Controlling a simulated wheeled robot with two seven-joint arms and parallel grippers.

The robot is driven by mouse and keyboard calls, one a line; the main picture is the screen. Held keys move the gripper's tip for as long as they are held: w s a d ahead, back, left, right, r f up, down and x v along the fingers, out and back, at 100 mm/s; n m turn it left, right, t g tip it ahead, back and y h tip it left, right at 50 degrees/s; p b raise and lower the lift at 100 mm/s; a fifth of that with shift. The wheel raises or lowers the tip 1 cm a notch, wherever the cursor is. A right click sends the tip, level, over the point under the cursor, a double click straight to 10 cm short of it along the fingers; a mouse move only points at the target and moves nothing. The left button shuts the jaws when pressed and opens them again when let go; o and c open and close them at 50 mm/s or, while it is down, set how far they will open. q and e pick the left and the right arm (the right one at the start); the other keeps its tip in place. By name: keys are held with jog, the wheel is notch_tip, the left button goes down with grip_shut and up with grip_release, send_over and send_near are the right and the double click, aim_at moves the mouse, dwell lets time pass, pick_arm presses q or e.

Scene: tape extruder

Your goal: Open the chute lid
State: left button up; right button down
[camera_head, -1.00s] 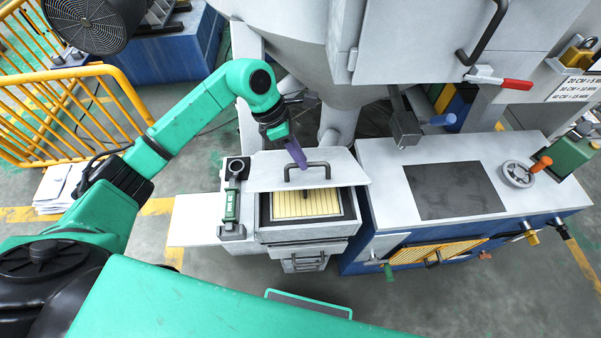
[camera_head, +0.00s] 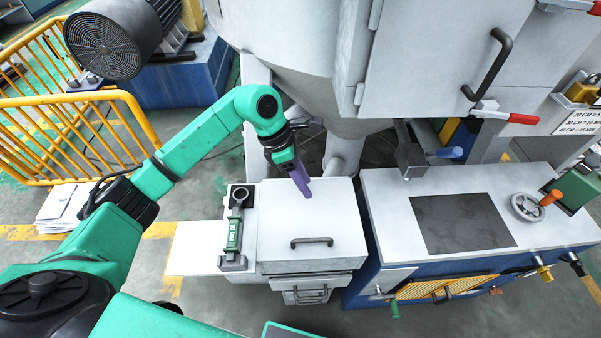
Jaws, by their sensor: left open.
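The chute lid (camera_head: 310,212) is a flat light-grey panel on the box at the middle. It lies down over the opening, and no slatted grate shows. Its dark bar handle (camera_head: 312,242) is near the front edge. My left gripper (camera_head: 303,191), with purple fingers, is over the rear part of the lid, behind the handle and apart from it. It is open, and nothing shows between its fingers. Whether its tips touch the lid is hard to tell. My right gripper is out of view.
A green-handled tool (camera_head: 234,228) lies left of the lid. A grey hopper (camera_head: 280,40) rises behind it. A bench with a dark plate (camera_head: 462,222) and a handwheel (camera_head: 527,206) stands right. Yellow railing (camera_head: 75,140) is at the left.

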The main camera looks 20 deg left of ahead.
pick_arm(q)
jog(key=b+v, duration=0.3)
jog(key=v, duration=1.1)
jog(key=shift+w+a, duration=0.15)
